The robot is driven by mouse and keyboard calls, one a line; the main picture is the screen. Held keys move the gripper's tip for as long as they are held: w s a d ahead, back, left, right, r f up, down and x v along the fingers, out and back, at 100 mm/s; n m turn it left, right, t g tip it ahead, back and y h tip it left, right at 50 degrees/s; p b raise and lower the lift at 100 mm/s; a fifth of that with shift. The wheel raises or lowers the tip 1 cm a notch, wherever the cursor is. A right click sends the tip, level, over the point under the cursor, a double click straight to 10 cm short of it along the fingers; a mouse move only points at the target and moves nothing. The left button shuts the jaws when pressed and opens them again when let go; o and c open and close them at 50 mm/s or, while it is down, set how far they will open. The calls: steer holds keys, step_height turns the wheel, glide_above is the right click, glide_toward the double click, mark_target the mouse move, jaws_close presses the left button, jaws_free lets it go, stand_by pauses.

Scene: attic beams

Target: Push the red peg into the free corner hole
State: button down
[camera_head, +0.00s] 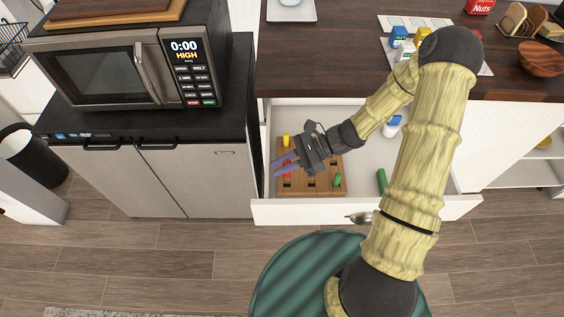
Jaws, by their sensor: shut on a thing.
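A brown wooden peg board (312,190) with dark holes lies in the left part of an open white drawer. My gripper (280,164) is over the left side of the board, its purple-grey fingers pointing left. It is shut on the red peg (287,177), which shows between and just below the fingers. I cannot tell whether the peg's lower end is in a hole. A yellow peg (286,140) stands at the board's back left, and a green peg (337,180) at its front right. My gripper and wrist hide the middle and part of the back of the board.
A green cylinder (381,181) and a blue-and-white item (391,126) lie in the drawer (356,158) to the right. The dark wood counter (340,60) overhangs behind. A microwave (130,62) stands on the black counter at left. My arm crosses the drawer's right side.

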steer(key=shift+f+b, duration=0.95)
steer(key=shift+f, duration=1.3)
steer(key=shift+r, duration=0.1)
steer(key=shift+s, duration=0.1)
steer(key=shift+p, duration=0.35)
steer(key=shift+f+b, duration=0.7)
steer(key=shift+f, duration=0.75)
stand_by(1.0)
steer(key=c, duration=1.3)
jaws_free()
